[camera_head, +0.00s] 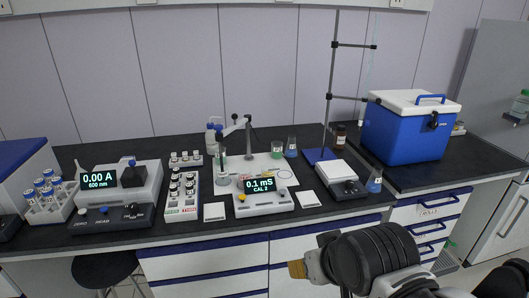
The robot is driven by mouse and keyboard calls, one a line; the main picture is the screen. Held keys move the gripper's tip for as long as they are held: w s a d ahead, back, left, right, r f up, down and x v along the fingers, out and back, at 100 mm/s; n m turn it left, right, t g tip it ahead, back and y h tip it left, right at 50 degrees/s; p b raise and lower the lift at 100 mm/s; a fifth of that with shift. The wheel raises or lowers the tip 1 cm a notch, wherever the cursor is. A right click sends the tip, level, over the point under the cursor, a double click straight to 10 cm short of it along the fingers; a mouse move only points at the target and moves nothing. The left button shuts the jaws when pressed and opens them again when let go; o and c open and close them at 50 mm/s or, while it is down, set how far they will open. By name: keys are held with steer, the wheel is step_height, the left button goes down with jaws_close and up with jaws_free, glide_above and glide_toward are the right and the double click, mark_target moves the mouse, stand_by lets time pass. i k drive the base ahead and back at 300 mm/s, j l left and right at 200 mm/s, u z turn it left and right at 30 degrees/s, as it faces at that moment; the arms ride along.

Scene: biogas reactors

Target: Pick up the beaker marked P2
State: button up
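I cannot read a P2 mark on any vessel here. A small clear beaker with green contents (277,149) stands at the back of the bench, right of the middle. Just right of it is a vessel with blue contents (292,147). A conical flask with blue liquid (375,181) stands near the bench's right front. A tall clear vessel (223,168) stands left of the conductivity meter. The end of my arm, with my gripper (297,269), is low in front of the drawers, apart from all of these. Its fingers are not clear enough to judge.
The conductivity meter (263,203) reads 0.1 mS. A stand with a tall rod (331,90) rises right of the beaker. A small balance-like device (342,180), a blue cool box (409,134), a photometer (118,190) and vial racks (182,207) crowd the bench. A stool (105,268) is below.

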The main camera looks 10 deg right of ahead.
mark_target(277, 147)
steer(key=i+l+z, duration=0.25)
steer(key=i+l, duration=0.25)
steer(key=l, duration=0.25)
steer(key=i+l+z, duration=0.3)
steer(key=i+l, duration=0.3)
steer(key=l, duration=0.1)
